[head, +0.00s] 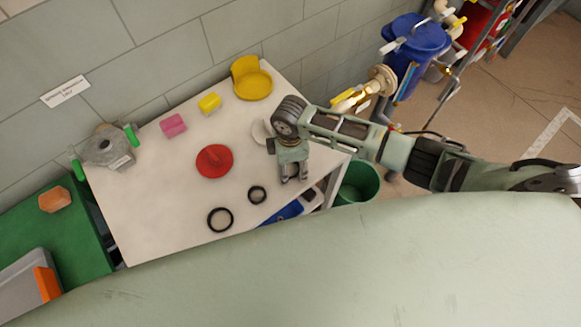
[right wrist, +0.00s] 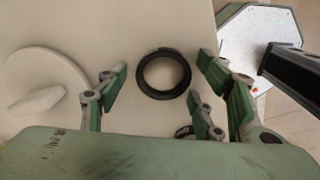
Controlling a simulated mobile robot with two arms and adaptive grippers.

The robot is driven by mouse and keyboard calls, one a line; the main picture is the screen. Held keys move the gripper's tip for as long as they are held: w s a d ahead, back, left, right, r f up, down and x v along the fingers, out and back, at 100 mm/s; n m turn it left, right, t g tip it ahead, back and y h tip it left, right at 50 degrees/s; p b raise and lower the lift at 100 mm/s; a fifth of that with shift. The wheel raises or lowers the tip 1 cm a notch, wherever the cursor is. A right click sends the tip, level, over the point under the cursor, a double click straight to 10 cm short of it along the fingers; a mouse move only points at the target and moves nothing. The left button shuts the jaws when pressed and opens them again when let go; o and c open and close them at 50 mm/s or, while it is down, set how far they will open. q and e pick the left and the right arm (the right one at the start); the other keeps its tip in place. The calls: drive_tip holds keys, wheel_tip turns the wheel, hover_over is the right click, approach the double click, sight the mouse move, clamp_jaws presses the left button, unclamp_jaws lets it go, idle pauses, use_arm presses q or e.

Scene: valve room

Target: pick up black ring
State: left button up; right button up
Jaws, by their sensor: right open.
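Two black rings lie flat on the pale table. The larger ring (head: 209,220) is near the front edge, and the smaller ring (head: 250,197) is to its right. My right gripper (head: 294,180) is open and empty, pointing down just right of the smaller ring. In the right wrist view, a black ring (right wrist: 164,96) shows between the spread fingers of the gripper (right wrist: 160,76), with no visible contact. Part of another dark round thing (right wrist: 184,131) shows behind a finger. I cannot tell which ring is which there. My left gripper is out of view.
The table (head: 150,205) also holds a red disc (head: 213,161), a pink block (head: 172,125), a yellow block (head: 209,102), a yellow round part (head: 253,84) and a grey valve body (head: 108,149). A white disc (right wrist: 40,80) is beside the gripper. A green bin (head: 360,182) stands right of the table.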

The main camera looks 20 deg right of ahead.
drive_tip(key=c, duration=0.9)
drive_tip(key=shift+r, duration=0.15)
drive_tip(key=shift+c, duration=0.2)
